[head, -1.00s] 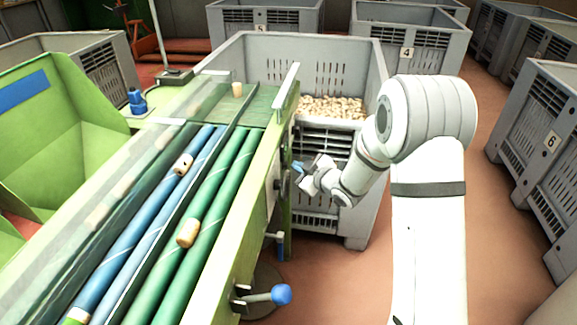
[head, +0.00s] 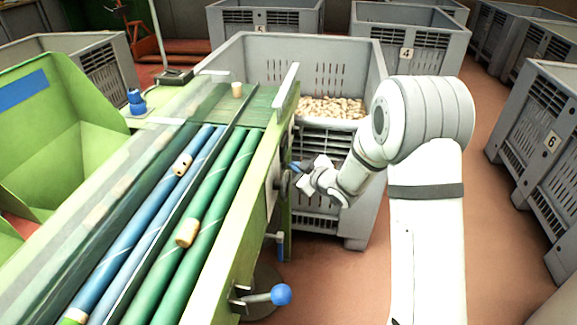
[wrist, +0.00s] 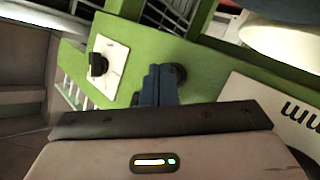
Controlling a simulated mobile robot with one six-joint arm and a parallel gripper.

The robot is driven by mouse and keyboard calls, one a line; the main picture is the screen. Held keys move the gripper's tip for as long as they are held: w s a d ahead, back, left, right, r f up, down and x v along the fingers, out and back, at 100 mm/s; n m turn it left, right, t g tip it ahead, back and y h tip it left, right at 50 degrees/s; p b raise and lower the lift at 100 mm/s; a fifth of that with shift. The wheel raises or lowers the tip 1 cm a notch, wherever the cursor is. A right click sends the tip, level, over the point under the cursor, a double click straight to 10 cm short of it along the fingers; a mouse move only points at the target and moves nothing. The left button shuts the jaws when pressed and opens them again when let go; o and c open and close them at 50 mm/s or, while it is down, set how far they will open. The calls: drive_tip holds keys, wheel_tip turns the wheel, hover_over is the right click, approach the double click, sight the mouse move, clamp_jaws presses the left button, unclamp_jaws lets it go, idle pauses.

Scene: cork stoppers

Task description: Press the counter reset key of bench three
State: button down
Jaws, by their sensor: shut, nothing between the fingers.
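The green bench (head: 232,255) with green and blue rollers fills the left half of the head view. My gripper (head: 292,167) is at its right side face, near the far end, with blue fingers closed together. In the wrist view the shut fingers (wrist: 156,84) point at the green side panel (wrist: 205,80). A dark round knob or key (wrist: 180,74) is just beside and behind the fingertips, partly hidden; I cannot tell whether they touch. A white plate (wrist: 113,62) with a black knob (wrist: 97,65) is to the left. No label identifies the reset key.
A grey crate of corks (head: 372,100) stands behind my gripper. A blue-knobbed lever (head: 281,294) sticks out from the bench nearer the camera. A white plate with dark lettering (wrist: 275,110) is at right in the wrist view. Red floor is open right of my arm.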

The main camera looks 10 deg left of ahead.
drive_tip(key=shift+d, duration=0.85)
drive_tip(key=shift+s+d, duration=0.15)
drive_tip(key=shift+d, duration=2.3)
